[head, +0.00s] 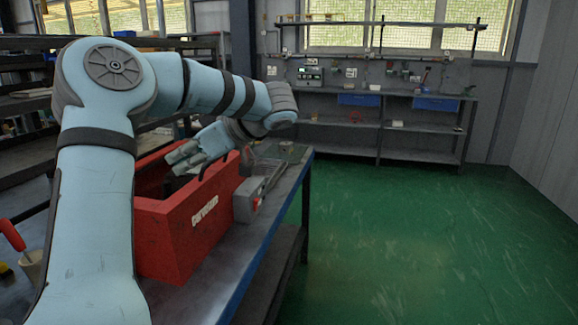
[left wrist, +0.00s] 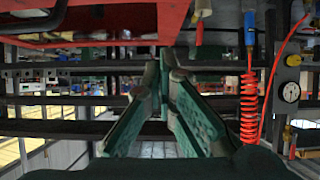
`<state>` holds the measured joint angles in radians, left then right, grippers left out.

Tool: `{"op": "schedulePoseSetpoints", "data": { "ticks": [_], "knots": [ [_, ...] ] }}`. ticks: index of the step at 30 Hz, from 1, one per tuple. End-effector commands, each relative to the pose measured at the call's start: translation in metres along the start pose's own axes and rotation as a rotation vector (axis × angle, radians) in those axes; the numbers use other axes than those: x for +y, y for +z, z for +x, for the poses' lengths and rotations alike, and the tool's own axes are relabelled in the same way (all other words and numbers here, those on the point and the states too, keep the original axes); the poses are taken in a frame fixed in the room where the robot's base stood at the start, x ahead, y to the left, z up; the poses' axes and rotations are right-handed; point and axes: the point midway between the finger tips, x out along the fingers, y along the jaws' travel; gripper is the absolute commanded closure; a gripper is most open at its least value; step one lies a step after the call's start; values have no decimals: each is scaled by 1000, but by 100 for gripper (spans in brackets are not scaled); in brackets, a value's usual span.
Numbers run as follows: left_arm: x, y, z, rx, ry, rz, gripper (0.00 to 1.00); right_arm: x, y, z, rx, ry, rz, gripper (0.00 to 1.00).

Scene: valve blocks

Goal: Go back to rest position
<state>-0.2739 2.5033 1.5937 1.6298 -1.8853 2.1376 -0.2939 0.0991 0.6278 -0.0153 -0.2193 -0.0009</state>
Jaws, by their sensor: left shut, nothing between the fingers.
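My left arm reaches from the lower left of the head view over the table (head: 262,258). My left gripper (head: 178,163) is at the rim of a red crate (head: 205,232) that has white lettering on its side. I cannot tell whether the gripper touches the rim. In the left wrist view the green fingers of my left gripper (left wrist: 163,62) come together at the tips, shut and empty. My right gripper is not in view.
A grey box (head: 247,202) stands beside the crate on the table. A cup (head: 32,264) with a red-handled tool is at the lower left. Shelving (head: 25,110) stands at the left and a workbench (head: 400,140) at the back wall. The green floor (head: 430,240) at the right is clear.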

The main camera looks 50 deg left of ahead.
Motion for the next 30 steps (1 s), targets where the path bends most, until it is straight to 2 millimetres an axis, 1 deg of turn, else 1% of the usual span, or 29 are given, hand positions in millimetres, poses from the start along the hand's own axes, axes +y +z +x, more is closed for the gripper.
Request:
{"op": "schedulePoseSetpoints", "data": {
  "ticks": [5,8,11,16,18,21,24,30],
  "knots": [
    [0,1,1,0,0,0,100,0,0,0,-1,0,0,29],
    [0,8,5,0,-1,3,100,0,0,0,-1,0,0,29],
    [0,24,15,-2,-1,5,100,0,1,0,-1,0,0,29],
    [1,57,34,-1,-2,6,100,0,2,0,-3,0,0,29],
    [0,67,41,-2,-2,4,100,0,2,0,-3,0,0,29],
    [1,77,47,-2,0,2,100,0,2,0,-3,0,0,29],
    [1,81,49,-2,0,2,100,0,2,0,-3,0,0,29],
    [1,81,49,-2,0,1,100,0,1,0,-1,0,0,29]
  ]
}}
